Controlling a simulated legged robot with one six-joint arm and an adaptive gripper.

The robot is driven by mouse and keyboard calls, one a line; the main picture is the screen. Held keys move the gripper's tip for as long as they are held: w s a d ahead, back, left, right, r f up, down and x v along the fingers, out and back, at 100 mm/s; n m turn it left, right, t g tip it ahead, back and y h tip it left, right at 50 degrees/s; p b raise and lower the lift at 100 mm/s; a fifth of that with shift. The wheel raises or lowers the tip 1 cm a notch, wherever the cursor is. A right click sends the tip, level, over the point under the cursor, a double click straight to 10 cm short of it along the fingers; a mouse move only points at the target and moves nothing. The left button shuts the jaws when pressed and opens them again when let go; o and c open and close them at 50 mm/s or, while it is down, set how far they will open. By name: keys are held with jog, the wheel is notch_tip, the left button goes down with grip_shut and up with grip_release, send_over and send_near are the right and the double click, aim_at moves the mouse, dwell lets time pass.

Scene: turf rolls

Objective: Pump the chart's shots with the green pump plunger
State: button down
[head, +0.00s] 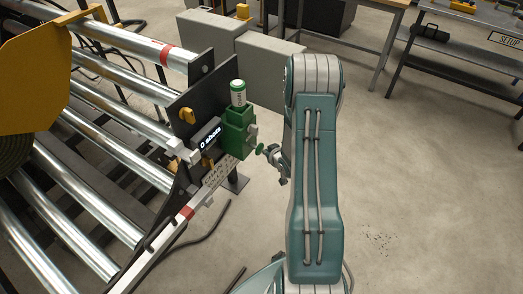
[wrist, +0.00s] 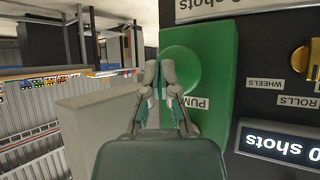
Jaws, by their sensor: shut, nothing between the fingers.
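The green pump housing (head: 238,130) is mounted on the machine's side in the head view. Its round green plunger (head: 261,149) sticks out to the right. In the wrist view the plunger (wrist: 184,67) is a round button on the green housing (wrist: 215,95), above a partly covered PUMP label (wrist: 192,102). My gripper (head: 271,152) is shut and empty, its fingertips close in front of the plunger. In the wrist view the fingertips (wrist: 160,70) overlap the plunger's left edge; I cannot tell whether they touch. The display (head: 210,138) reads "0 shots". A white card (wrist: 245,8) ending in "shots" is cut off.
WHEELS (wrist: 264,84) and ROLLS (wrist: 299,102) labels and a brass knob (wrist: 306,60) lie beside the pump. Metal rollers (head: 100,75) fill the left. A grey cabinet (head: 262,70) stands behind the pump. Floor at the right is clear up to a workbench (head: 460,45).

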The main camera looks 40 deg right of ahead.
jog(key=shift+w+a, duration=0.25)
jog(key=shift+w, duration=0.35)
jog(key=shift+w+a, duration=0.25)
jog(key=shift+w, duration=0.35)
dwell(1.5)
jog(key=shift+s+d, duration=0.1)
jog(key=shift+s, duration=0.05)
jog(key=shift+s+d, duration=0.3)
jog(key=shift+s, duration=0.45)
jog(key=shift+s+d, duration=0.25)
jog(key=shift+s, duration=0.45)
jog(key=s, duration=0.1)
jog(key=s+d, duration=0.1)
jog(key=s, duration=0.1)
jog(key=s+d, duration=0.1)
jog(key=shift+s, duration=0.35)
jog(key=shift+r, duration=0.1)
